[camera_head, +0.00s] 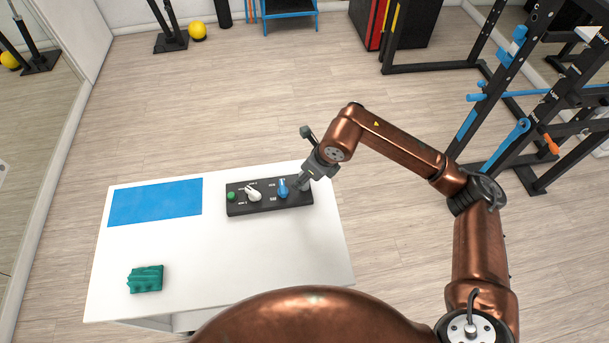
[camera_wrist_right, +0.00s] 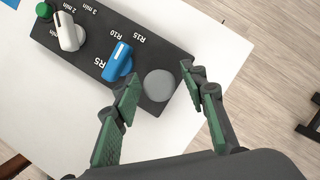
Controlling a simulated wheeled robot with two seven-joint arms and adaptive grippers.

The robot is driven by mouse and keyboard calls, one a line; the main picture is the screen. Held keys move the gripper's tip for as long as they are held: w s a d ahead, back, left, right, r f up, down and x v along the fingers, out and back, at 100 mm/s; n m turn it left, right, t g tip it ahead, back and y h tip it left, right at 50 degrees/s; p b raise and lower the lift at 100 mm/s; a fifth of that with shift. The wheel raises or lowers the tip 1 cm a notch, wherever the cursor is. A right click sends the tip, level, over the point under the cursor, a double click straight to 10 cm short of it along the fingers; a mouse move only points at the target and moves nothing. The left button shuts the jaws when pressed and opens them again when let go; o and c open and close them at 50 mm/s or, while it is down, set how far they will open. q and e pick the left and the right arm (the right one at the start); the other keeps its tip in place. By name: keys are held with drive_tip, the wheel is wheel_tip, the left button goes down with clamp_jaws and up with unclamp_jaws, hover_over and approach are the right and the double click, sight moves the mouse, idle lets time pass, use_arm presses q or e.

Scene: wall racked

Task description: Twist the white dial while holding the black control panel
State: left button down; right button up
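The black control panel (camera_head: 268,208) lies on the white table near its far edge. The white dial (camera_head: 253,194) is left of the panel's middle; in the right wrist view it (camera_wrist_right: 68,32) is at the upper left. My right gripper (camera_head: 301,184) is at the panel's right end. In the right wrist view its two green-padded fingers (camera_wrist_right: 160,82) are spread apart, with a grey round disc (camera_wrist_right: 160,86) on the panel between them. Nothing is held. Whether the fingers touch the panel is unclear. My left gripper is out of view.
A blue dial (camera_head: 282,188) sits between the white dial and my right gripper; a green button (camera_head: 231,196) is at the panel's left end. A blue mat (camera_head: 155,203) and a green crumpled item (camera_head: 146,279) lie on the table (camera_head: 230,265). The table's front middle is clear.

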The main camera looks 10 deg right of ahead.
drive_tip(key=shift+c, duration=0.6)
idle(0.3)
idle(0.4)
clamp_jaws()
idle(1.1)
